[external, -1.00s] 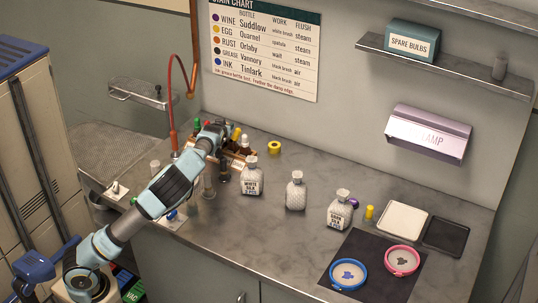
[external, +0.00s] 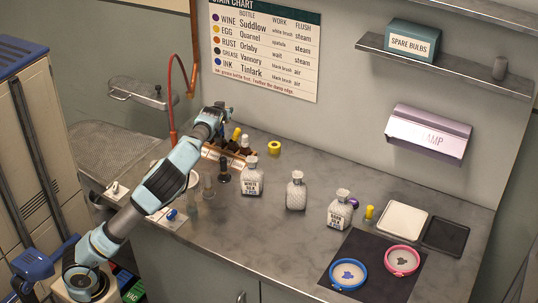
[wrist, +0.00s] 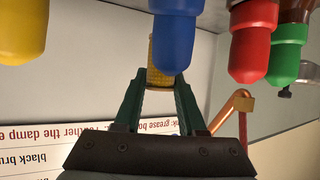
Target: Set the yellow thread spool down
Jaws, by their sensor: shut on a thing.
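My gripper (wrist: 160,92) is shut on the yellow thread spool (wrist: 158,72), a ribbed yellow cylinder with a pale end, in the wrist view. A blue cap (wrist: 176,35) in front hides part of the spool. In the external view my gripper (external: 224,113) is raised above the back of the wooden bottle rack (external: 212,152), near the wall. The held spool cannot be made out there.
Capped bottles stand in the rack close to my gripper; red (wrist: 250,50) and green (wrist: 287,50) caps show. A yellow ring (external: 274,148) lies right of the rack. Glass bottles (external: 296,192) stand mid-counter. A small yellow piece (external: 369,212) stands farther right. Bare counter lies between.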

